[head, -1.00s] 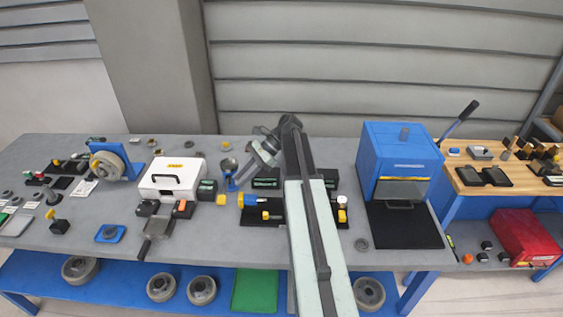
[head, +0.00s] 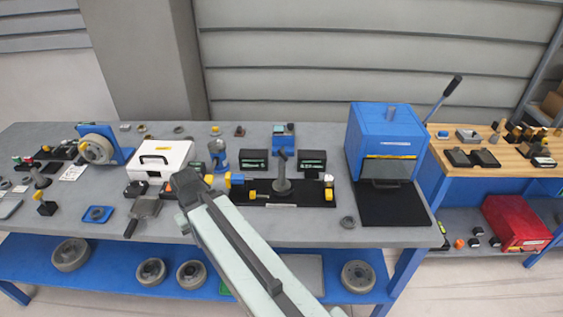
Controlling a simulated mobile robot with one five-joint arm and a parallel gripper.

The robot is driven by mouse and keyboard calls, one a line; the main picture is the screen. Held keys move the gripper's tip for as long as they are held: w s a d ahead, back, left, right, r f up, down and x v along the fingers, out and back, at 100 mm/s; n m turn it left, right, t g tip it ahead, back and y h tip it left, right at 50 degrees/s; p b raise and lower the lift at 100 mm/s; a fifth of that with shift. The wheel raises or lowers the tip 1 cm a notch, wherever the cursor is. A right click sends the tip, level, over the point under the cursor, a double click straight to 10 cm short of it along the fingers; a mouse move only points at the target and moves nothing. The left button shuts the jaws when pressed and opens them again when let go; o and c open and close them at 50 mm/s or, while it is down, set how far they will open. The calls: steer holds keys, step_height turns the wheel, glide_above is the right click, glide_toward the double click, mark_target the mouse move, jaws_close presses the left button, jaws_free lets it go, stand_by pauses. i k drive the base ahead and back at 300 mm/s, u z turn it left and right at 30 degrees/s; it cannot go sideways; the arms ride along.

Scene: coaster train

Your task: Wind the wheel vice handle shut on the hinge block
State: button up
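A grey vice-like fixture (head: 146,207) sits near the front edge of the grey bench, left of my arm. It has a flat grey plate, dark blocks behind it and a dark bar handle (head: 131,228) pointing toward the front. An orange-and-black piece (head: 166,188) is at its right, close to the end of my arm. I cannot tell which piece is the hinge block, or whether the jaws touch it. My arm reaches up from the lower right, ending visibly just right of this fixture. My gripper is hidden behind the arm.
A white case (head: 160,160) stands behind the fixture, with a blue pad (head: 97,214) to its left. A black board with a grey post (head: 282,178) lies to the right. A blue press (head: 385,140) stands farther right.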

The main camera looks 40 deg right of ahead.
mark_target(282, 152)
steer(key=k, duration=0.3)
steer(key=u, duration=0.85)
steer(key=i, duration=1.1)
steer(key=z, duration=0.45)
